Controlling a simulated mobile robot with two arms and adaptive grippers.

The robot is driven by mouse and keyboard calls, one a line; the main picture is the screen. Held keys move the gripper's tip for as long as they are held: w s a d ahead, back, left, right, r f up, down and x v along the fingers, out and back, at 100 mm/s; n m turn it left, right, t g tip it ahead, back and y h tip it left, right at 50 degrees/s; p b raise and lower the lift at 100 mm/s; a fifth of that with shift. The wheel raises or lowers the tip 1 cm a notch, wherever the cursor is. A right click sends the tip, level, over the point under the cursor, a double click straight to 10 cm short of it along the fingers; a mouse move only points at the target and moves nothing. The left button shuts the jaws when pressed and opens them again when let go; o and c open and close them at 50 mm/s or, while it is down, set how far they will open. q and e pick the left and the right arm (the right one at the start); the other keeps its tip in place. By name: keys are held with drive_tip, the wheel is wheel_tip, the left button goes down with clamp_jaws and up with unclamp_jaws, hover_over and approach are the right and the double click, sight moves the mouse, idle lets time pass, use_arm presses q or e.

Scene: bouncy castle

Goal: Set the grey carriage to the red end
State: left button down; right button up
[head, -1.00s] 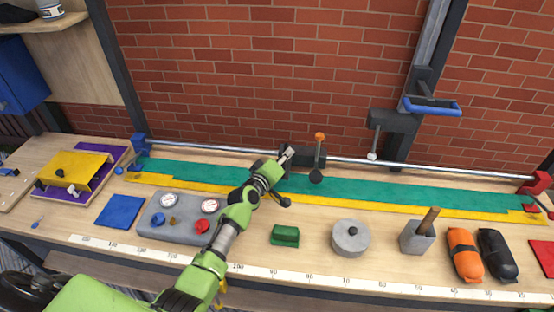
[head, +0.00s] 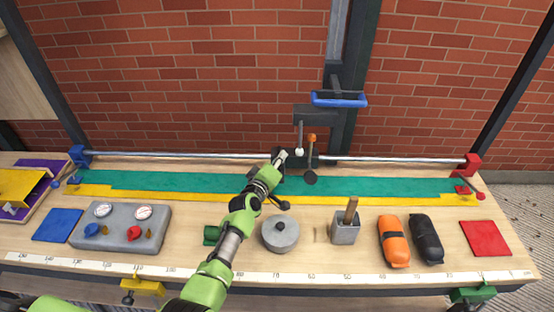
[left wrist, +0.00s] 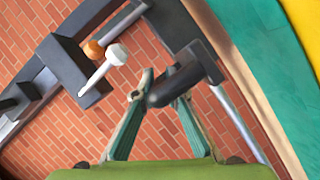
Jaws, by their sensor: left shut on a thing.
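The dark grey carriage (head: 299,163) sits on the long metal rail (head: 400,160), slightly right of its middle and partly hidden by my left gripper. The handle also shows between the fingers in the left wrist view (left wrist: 182,84). The rail's red end (head: 472,165) is at the right and its blue end (head: 80,156) at the left. My right gripper is not in view.
A dark post bracket with a blue handle (head: 340,99) and a white knob (head: 299,152) hangs just behind the carriage. On the bench are a round grey weight (head: 281,233), a grey block with a wooden handle (head: 345,232), and orange (head: 394,240) and black (head: 426,238) bundles. The rail's right stretch looks clear.

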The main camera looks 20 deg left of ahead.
use_arm(q)
drive_tip(key=c, duration=2.3)
unclamp_jaws()
drive_tip(key=shift+c, duration=0.2)
drive_tip(key=v, duration=1.2)
drive_tip(key=shift+d, duration=0.1)
